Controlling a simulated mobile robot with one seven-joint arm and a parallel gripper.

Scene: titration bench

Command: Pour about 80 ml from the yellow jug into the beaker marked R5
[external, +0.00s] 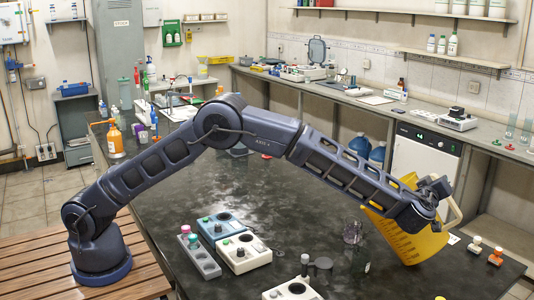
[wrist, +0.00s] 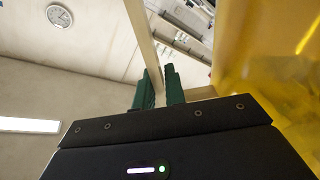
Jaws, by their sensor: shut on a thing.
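The yellow jug (external: 408,246) is tilted at the right side of the dark bench, with graduation lines on its wall. My gripper (external: 437,188) is shut on its pale handle (external: 453,212). In the wrist view, the green fingers of my gripper (wrist: 158,88) stand on both sides of the handle (wrist: 143,42), and the jug's yellow wall (wrist: 272,75) fills the right. A small clear glass vessel (external: 352,233) stands left of the jug. No R5 mark is readable, so I cannot tell if it is the beaker. No liquid stream is visible.
White (external: 244,254) and blue (external: 220,226) bench devices and a grey rack (external: 199,258) stand left of the glass. An orange bottle (external: 115,141) is at the far left. The bench's middle is mostly clear.

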